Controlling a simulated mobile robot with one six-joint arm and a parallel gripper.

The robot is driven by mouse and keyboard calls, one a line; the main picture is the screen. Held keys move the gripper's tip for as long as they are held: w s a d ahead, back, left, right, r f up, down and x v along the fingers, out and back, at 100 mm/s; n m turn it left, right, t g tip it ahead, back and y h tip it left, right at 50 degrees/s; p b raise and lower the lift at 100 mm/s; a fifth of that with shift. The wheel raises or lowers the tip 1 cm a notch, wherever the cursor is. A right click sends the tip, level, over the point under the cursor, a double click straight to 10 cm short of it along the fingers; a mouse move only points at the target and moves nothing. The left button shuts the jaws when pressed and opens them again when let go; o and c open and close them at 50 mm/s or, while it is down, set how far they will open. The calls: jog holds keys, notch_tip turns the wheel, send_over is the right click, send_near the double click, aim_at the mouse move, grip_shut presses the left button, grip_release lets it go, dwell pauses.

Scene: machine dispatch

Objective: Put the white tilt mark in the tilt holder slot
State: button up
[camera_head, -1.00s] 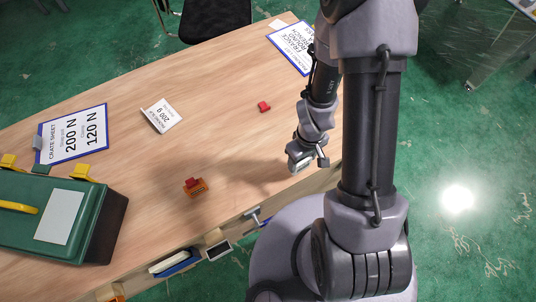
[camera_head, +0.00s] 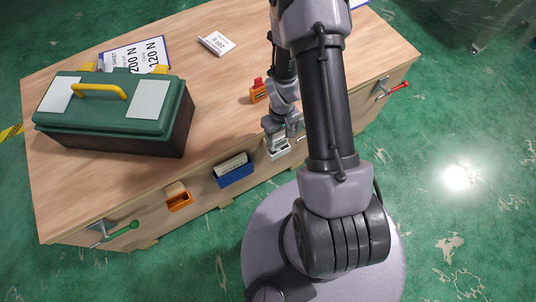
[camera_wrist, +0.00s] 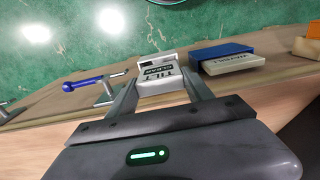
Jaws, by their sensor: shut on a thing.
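The white tilt mark (camera_wrist: 157,87), a small white block with dark "TILT" lettering, is between the two fingers of my gripper (camera_wrist: 158,80) in the wrist view. My gripper is shut on it. A white holder (camera_wrist: 157,64) with a dark opening shows just beyond the mark, at the bench's front edge. In the head view my gripper (camera_head: 275,133) points down at that edge, right above the white holder (camera_head: 279,151). The mark's lower end is hidden, so I cannot tell whether it is inside the slot.
A blue holder with a pale block (camera_head: 234,168) and an orange holder (camera_head: 179,198) line the bench front to the left. An orange item (camera_head: 258,93) and a green toolbox (camera_head: 115,112) stand on the bench.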

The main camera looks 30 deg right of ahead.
aim_at(279, 143)
jog(key=f+b, duration=0.1)
jog(key=f, duration=0.2)
jog(key=f+b, duration=0.1)
jog(key=f, duration=0.2)
jog(key=shift+d, duration=0.2)
